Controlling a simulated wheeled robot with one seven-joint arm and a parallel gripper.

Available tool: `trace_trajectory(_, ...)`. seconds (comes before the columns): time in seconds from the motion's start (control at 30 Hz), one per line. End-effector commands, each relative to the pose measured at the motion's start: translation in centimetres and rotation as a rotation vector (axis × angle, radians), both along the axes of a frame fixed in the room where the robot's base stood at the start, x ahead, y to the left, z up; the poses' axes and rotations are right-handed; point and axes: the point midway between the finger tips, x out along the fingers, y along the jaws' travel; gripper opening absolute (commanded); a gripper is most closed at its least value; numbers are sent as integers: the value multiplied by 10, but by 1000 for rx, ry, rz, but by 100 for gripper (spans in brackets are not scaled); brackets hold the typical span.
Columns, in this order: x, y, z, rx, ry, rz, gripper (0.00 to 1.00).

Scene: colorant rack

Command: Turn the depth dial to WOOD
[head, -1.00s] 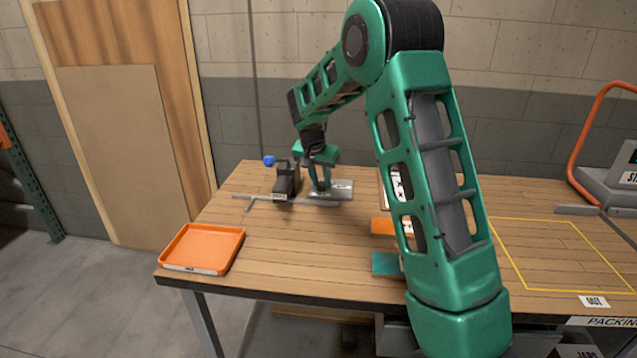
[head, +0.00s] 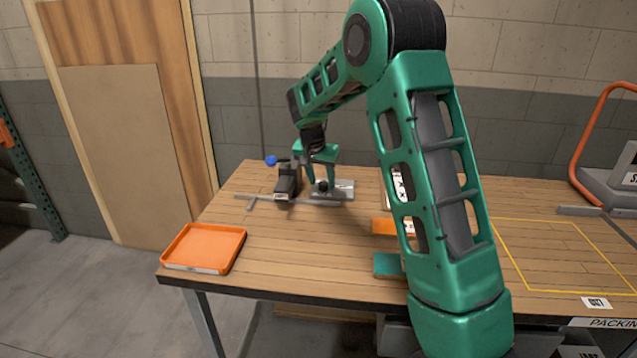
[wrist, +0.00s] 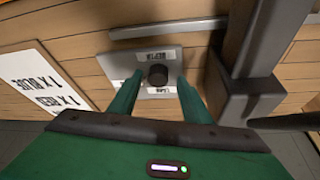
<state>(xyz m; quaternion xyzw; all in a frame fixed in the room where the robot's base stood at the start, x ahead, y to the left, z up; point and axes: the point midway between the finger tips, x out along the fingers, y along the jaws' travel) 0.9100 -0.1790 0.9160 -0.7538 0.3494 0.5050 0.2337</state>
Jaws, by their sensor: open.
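The depth dial is a dark round knob (wrist: 157,75) on a light grey plate (wrist: 171,53), which lies on the wooden table. In the wrist view, an upside-down label on the plate seems to read DEPTH, and another small label is near the fingers. I cannot make out WOOD or where the dial points. My gripper (wrist: 156,92) is open, with one green finger on each side of the knob and a gap showing. In the head view my gripper (head: 322,183) points down over the plate (head: 344,188), around the dark knob (head: 322,186).
A black device (head: 286,182) with a blue ball lever (head: 271,161) stands close left of my gripper. A grey rail (head: 300,199) runs along the plate's front. An orange tray (head: 203,247) sits at the table's left end.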

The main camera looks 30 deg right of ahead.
Motion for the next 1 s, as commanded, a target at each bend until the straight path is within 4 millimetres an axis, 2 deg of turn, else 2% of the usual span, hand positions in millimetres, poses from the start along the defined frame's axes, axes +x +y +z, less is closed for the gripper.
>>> trace_trajectory(0.5, -18, 26, 79, 0, -4, 3, 44)
trace_trajectory(0.7, -21, 31, 93, 1, -2, 3, 44)
trace_trajectory(1.0, -22, 32, 95, 1, -1, 3, 44)
